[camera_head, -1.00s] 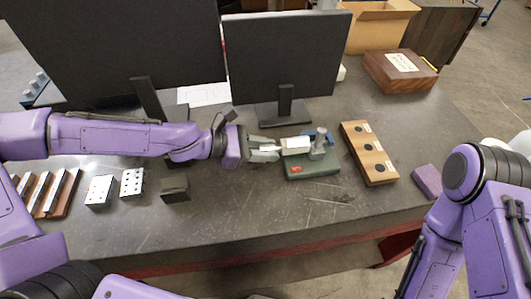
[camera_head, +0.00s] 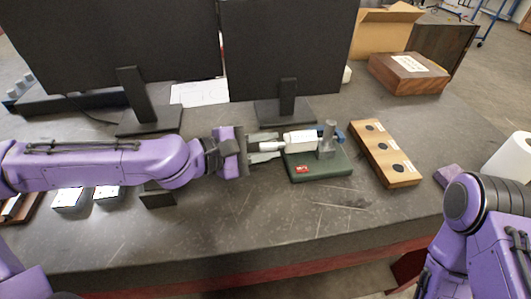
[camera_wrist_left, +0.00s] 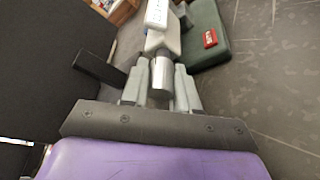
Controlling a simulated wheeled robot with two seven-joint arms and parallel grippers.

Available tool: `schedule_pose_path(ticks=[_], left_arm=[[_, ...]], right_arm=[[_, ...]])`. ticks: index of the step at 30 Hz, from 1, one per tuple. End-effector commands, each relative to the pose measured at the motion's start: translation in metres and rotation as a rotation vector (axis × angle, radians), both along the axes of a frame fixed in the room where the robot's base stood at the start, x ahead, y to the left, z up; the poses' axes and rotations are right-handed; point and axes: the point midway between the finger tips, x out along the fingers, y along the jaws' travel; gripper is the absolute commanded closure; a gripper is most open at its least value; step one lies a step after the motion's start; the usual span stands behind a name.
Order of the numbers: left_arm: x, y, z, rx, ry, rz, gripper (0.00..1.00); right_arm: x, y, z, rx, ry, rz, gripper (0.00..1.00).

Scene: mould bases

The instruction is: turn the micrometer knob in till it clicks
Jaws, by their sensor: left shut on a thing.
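The micrometer's pale body (camera_head: 300,141) is held sideways on a stand with a green base (camera_head: 322,168) and a grey post. Its silver knob (camera_wrist_left: 160,75) points toward my left gripper. My left gripper (camera_head: 277,143) comes in from the left, in line with the micrometer. In the left wrist view its fingers (camera_wrist_left: 160,82) are closed on both sides of the knob. The green base, with a red label, also shows there (camera_wrist_left: 208,38). The fingers hide part of the knob. My right gripper is out of view; only its arm shows at the right.
A wooden block with dark round inserts (camera_head: 380,152) lies right of the stand. Monitor stands (camera_head: 286,108) rise behind. A dark block (camera_head: 157,196) and metal blocks (camera_head: 68,198) sit below my left forearm. The table front is clear.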

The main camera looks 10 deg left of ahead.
Motion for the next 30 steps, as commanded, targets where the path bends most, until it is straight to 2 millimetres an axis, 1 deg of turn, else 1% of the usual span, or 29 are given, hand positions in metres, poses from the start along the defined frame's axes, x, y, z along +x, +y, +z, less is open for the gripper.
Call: schedule_pose_path(ticks=[1,6,22,23,24,25,30], left_arm=[[0.0002,-0.0001,-0.0009,0.006,-0.022,-0.001,1.0],[0.0002,-0.0001,0.0009,0.023,-0.062,-0.001,1.0],[0.0003,-0.0001,0.0024,0.031,-0.08,-0.001,1.0],[0.0002,-0.0002,0.0024,0.031,-0.08,-0.001,0.61],[0.0002,-0.0001,0.0023,0.031,-0.08,-0.001,0.48],[0.0002,-0.0001,0.0022,0.031,-0.079,-0.001,0.46],[0.0001,-0.0002,0.0011,0.032,-0.077,-0.001,0.46]], right_arm=[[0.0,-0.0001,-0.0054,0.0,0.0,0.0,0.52],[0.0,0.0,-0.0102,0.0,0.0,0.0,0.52],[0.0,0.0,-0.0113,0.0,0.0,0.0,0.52],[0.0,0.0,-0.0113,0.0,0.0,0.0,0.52],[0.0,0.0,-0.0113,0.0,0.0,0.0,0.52],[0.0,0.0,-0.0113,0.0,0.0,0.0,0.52],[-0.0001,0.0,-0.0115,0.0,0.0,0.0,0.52]])
